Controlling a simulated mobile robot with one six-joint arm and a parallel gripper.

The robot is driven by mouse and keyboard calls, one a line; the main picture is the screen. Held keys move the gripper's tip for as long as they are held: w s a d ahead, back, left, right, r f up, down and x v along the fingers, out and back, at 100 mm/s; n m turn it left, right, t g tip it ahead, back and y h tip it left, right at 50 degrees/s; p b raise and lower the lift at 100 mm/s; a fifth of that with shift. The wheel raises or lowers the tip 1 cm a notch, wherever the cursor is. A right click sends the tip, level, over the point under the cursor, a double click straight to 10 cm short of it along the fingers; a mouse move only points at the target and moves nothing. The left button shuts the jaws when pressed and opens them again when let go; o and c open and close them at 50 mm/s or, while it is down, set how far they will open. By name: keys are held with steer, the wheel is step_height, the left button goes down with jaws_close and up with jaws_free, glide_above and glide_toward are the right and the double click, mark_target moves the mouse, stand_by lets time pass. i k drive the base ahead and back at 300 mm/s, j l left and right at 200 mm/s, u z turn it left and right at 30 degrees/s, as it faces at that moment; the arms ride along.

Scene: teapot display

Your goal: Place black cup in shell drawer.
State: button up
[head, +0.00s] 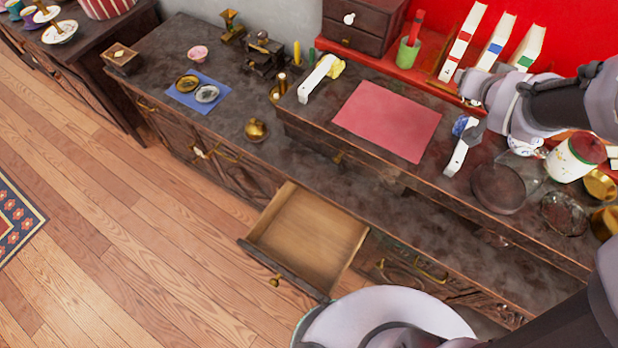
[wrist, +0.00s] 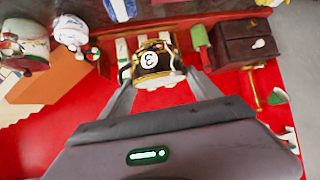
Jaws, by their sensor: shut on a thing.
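A black cup (wrist: 152,62) with gold trim and a white disc marked 3 sits between the fingers of my gripper (wrist: 156,84) in the wrist view. The gripper is shut on it. In the head view my gripper (head: 478,88) is at the right, above the shelf near the books, and I cannot make out the cup there. A small dark drawer cabinet (head: 362,22) at the top has a pale, shell-like knob (head: 349,18); it also shows in the wrist view (wrist: 244,42). Below, a wooden drawer (head: 310,238) with a brass knob stands open and empty.
Books (head: 463,42) and a green cup with a red item (head: 409,52) stand on the red shelf. A pink mat (head: 387,120) lies clear on the raised top. A white pot (head: 574,158) and glass dishes crowd the right. A brass pot (head: 256,131) stands on the lower top.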

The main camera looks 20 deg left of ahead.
mark_target(279, 230)
steer(key=l+u, duration=0.1)
steer(key=u, duration=0.3)
steer(key=l+u, duration=0.15)
steer(key=u, duration=0.2)
steer(key=l+u, duration=0.1)
steer(key=u, duration=0.3)
steer(key=l+u, duration=0.15)
steer(key=u, duration=0.2)
